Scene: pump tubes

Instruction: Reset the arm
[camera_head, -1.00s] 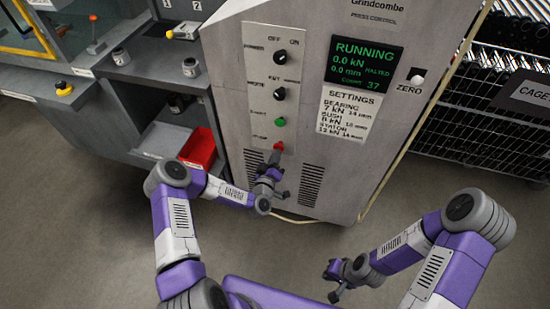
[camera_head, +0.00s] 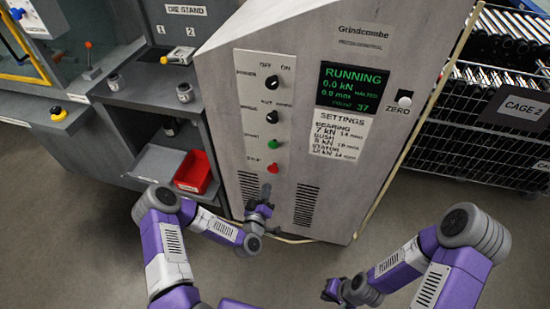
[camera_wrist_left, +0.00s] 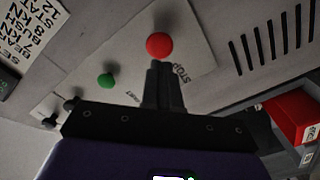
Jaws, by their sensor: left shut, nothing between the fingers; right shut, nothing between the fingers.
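My left gripper (camera_head: 265,192) is shut and empty in front of the lower part of the grey press control cabinet (camera_head: 335,205). It is below the red stop button (camera_head: 273,168) and apart from it in the head view. In the left wrist view, the shut fingers (camera_wrist_left: 162,75) point toward the red button (camera_wrist_left: 159,45), with the green button (camera_wrist_left: 105,80) to the left. The cabinet screen (camera_head: 352,87) reads RUNNING, 0.0 kN, HALTED and 37. My right gripper (camera_head: 332,291) is low at the front, over the floor, shut and empty.
A red bin (camera_head: 192,172) sits on a shelf left of the cabinet. A die stand (camera_head: 165,85) is at the back left. A wire cage (camera_head: 480,125) of dark tubes stands at the right. A pale hose (camera_head: 405,130) runs down the cabinet's right side. The floor at the right is clear.

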